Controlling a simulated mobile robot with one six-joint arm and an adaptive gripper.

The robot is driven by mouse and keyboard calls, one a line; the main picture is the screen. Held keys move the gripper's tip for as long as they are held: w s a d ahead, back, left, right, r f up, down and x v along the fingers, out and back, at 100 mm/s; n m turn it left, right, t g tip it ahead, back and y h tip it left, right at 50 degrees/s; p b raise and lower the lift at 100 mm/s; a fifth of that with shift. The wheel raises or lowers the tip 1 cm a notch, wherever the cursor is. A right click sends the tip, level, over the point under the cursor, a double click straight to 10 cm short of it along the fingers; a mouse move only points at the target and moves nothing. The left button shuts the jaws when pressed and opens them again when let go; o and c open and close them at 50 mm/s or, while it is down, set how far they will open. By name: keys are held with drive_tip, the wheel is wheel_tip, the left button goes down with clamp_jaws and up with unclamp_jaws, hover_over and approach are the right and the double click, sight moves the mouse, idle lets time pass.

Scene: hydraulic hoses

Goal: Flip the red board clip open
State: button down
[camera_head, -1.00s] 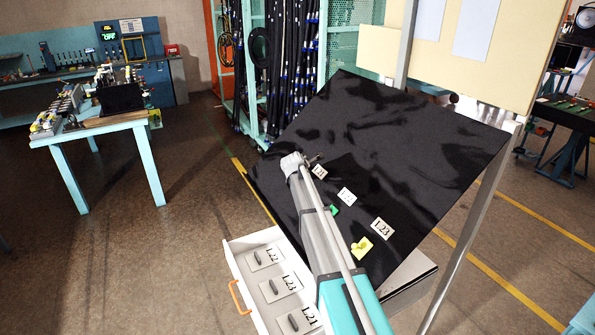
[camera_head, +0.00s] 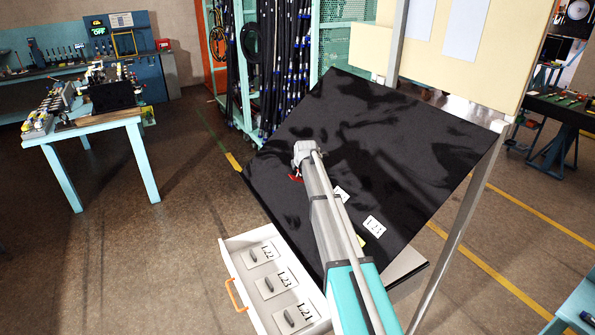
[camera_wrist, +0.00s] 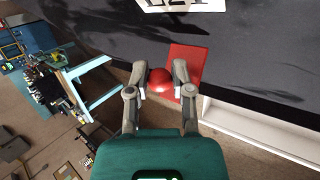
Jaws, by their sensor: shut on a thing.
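The red board clip (camera_wrist: 188,68) lies against the black board. It has a flat red plate and a rounded red knob (camera_wrist: 159,80). In the wrist view my gripper (camera_wrist: 160,74) has one finger on each side of the knob and is closed on it. The plate shows behind and right of the right finger. In the head view only a small red part of the clip (camera_head: 295,178) shows, left of my arm's end. My arm hides the rest and most of the gripper.
The black board (camera_head: 390,130) slopes under my arm, with white labels, one reading L23 (camera_head: 374,226). A yellow clip (camera_head: 362,240) is partly hidden by my arm. An open white drawer (camera_head: 232,243) with labelled slots is below left. A post (camera_head: 465,205) stands at the right.

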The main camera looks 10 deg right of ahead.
drive_tip(key=shift+s+d+f, duration=0.1)
drive_tip(key=shift+s+f, duration=0.05)
drive_tip(key=shift+s, duration=0.05)
drive_tip(key=c, duration=0.8)
unclamp_jaws()
drive_tip(key=o, duration=0.3)
drive_tip(key=shift+w+f, duration=0.1)
drive_tip(key=shift+w, duration=0.05)
